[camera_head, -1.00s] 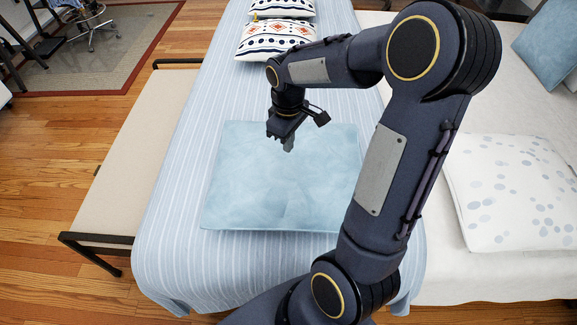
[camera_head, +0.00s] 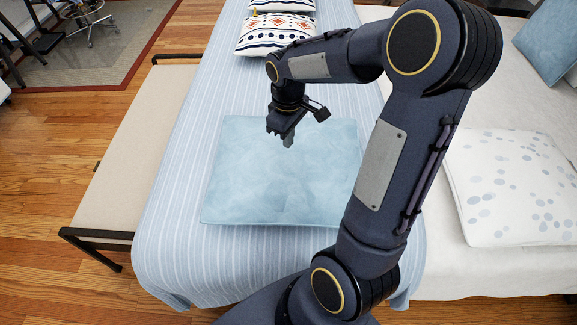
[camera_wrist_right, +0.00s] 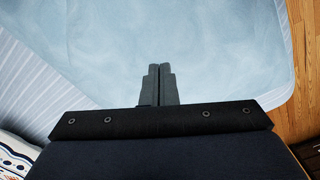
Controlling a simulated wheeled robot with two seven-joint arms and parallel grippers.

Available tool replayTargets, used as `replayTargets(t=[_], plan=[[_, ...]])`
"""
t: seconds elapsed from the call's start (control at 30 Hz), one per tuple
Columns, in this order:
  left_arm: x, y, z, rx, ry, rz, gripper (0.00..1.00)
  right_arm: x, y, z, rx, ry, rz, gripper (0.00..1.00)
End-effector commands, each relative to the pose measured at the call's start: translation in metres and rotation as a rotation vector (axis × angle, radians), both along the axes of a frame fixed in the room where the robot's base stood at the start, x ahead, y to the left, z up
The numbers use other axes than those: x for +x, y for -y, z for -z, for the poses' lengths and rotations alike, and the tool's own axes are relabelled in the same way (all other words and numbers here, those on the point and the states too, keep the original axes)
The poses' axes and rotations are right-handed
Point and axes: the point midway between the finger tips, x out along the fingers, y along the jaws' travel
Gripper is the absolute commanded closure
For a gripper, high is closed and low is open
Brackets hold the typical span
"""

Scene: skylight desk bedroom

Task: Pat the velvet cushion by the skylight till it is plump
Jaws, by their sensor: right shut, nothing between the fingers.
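The light blue velvet cushion (camera_head: 250,190) lies flat on the striped bedspread in the head view. It fills much of the right wrist view (camera_wrist_right: 220,50). My right gripper (camera_head: 288,142) is over the cushion's far half, pointing down, with its fingers shut and nothing between them. Its closed fingertips (camera_wrist_right: 160,70) show against the cushion in the right wrist view. I cannot tell whether they touch the fabric. My left gripper is not in view.
The striped bedspread (camera_head: 180,240) surrounds the cushion. Patterned pillows (camera_head: 275,36) lie at its far end. A bench (camera_head: 140,150) stands along the left. A spotted pillow (camera_head: 512,185) and another blue cushion (camera_head: 550,42) lie on the white bedding at right.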

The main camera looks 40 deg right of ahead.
Motion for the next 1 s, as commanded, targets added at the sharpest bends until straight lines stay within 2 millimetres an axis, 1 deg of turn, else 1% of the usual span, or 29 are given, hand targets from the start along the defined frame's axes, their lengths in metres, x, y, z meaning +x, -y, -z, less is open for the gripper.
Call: replayTargets(t=[0.1,0.97,1.0], plan=[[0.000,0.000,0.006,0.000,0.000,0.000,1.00,0.000,0.000,0.008,0.000,-0.001,0.000,1.00],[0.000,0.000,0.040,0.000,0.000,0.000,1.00,-0.001,0.000,0.052,0.001,-0.004,0.000,1.00],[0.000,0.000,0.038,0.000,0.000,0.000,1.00,-0.001,0.000,0.050,0.002,-0.004,0.000,1.00]])
